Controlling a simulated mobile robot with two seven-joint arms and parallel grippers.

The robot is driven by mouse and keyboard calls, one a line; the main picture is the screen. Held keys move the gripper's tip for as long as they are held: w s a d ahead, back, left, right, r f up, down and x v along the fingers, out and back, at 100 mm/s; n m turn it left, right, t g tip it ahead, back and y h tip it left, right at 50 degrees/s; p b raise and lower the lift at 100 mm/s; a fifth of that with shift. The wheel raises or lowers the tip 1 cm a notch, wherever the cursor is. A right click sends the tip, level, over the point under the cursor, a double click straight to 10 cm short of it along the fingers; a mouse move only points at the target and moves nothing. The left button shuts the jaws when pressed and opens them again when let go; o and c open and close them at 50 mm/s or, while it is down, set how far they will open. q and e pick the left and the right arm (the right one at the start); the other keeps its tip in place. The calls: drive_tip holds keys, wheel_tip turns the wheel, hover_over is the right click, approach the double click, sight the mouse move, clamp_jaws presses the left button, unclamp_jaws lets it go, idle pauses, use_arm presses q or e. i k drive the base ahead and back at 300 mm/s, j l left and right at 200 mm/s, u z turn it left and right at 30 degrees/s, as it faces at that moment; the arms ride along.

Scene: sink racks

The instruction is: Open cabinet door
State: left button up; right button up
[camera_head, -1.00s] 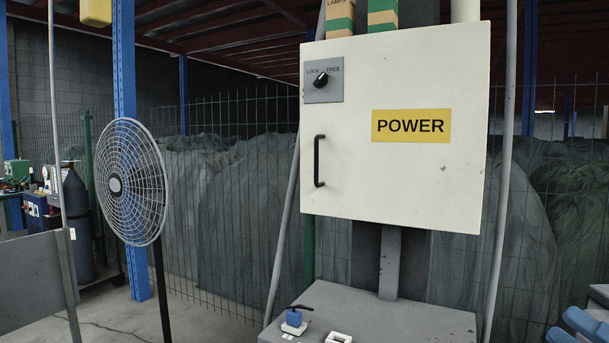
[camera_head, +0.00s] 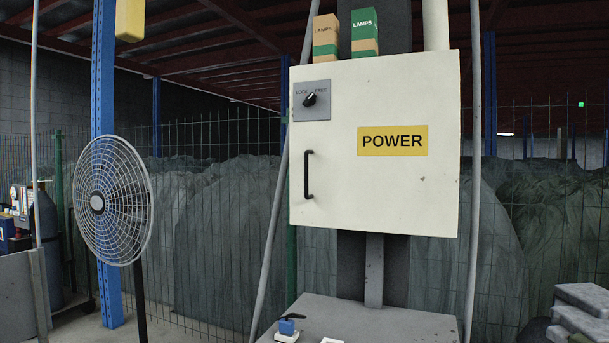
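A cream-white cabinet (camera_head: 375,200) hangs on a dark post, its door shut and facing me. A yellow POWER label (camera_head: 393,141) is on the door. A black vertical handle (camera_head: 308,175) is on the door's left side. Above the handle, a grey plate carries a black rotary knob (camera_head: 310,99) between the marks LOCK and FREE; its pointer leans to the upper right, towards FREE. Neither of my grippers is in view.
Two lamp boxes (camera_head: 364,33) stand on top of the cabinet. A grey table (camera_head: 390,318) below holds a small blue-and-white device (camera_head: 287,329). A round fan (camera_head: 112,200) stands at left. A wire fence is behind. Grey blocks (camera_head: 582,305) are at lower right.

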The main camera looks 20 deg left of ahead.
sight(378, 150)
drive_tip(key=i+j, duration=0.2)
drive_tip(key=i+j+z, duration=0.1)
drive_tip(key=j, duration=0.35)
drive_tip(key=i+j, duration=0.3)
drive_tip(key=i+j+z, duration=0.1)
drive_tip(key=j, duration=0.3)
drive_tip(key=i+j, duration=0.5)
drive_tip(key=j, duration=0.2)
drive_tip(key=i+j+z, duration=0.15)
drive_tip(key=j, duration=0.25)
drive_tip(key=i+j+z, duration=0.1)
drive_tip(key=j, duration=0.35)
drive_tip(key=k+j+z, duration=0.1)
drive_tip(key=j+z, duration=0.25)
drive_tip(key=j, duration=0.4)
